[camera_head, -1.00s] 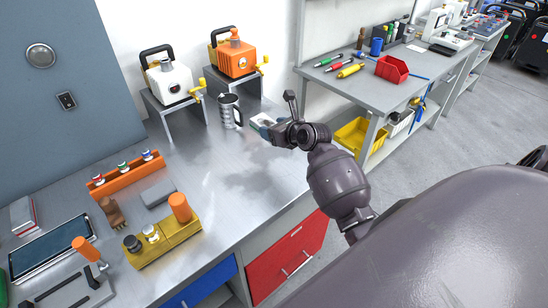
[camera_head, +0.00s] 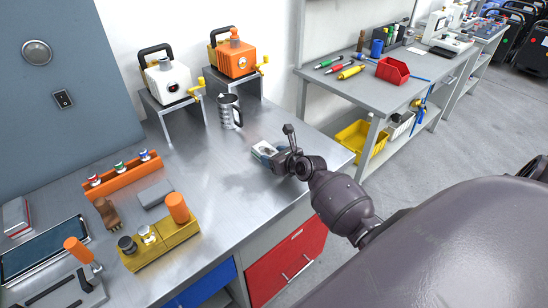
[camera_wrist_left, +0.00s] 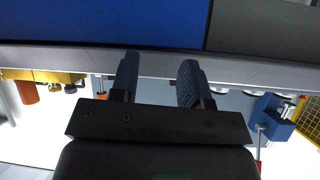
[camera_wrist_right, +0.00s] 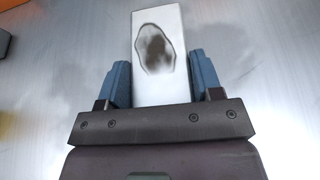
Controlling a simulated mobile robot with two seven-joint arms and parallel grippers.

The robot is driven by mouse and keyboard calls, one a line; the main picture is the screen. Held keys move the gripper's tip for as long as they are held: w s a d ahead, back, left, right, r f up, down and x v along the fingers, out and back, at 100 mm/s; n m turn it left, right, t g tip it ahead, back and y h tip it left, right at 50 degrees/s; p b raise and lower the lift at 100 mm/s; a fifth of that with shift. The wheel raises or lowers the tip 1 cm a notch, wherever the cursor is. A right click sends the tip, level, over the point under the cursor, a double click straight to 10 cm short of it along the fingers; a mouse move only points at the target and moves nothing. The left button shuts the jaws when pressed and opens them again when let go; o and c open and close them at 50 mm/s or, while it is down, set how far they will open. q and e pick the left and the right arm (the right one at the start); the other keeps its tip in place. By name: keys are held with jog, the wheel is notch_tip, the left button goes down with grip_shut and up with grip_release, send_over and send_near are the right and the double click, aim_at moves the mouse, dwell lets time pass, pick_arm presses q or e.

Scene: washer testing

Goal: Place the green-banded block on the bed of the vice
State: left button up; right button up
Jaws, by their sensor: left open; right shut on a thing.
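My right gripper (camera_head: 274,156) is shut on a small pale block (camera_head: 263,150) over the right part of the steel bench. The block has a greenish edge in the head view. In the right wrist view the block (camera_wrist_right: 158,55) shows a white face with a dark oval smudge, between the two blue fingers (camera_wrist_right: 160,82). My left gripper (camera_wrist_left: 158,82) is open and empty by the bench front. A blue device (camera_wrist_left: 267,115) with a metal bar shows in the left wrist view; I cannot tell whether it is the vice. No vice is clear in the head view.
A metal mug (camera_head: 230,112) stands behind the held block. White (camera_head: 170,82) and orange (camera_head: 236,58) machines stand on risers at the back. A yellow fixture (camera_head: 160,250), orange rack (camera_head: 124,176) and grey box (camera_head: 155,194) are on the left. The bench middle is clear.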

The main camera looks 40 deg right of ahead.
jog(key=o, duration=1.2)
jog(key=shift+o, duration=0.2)
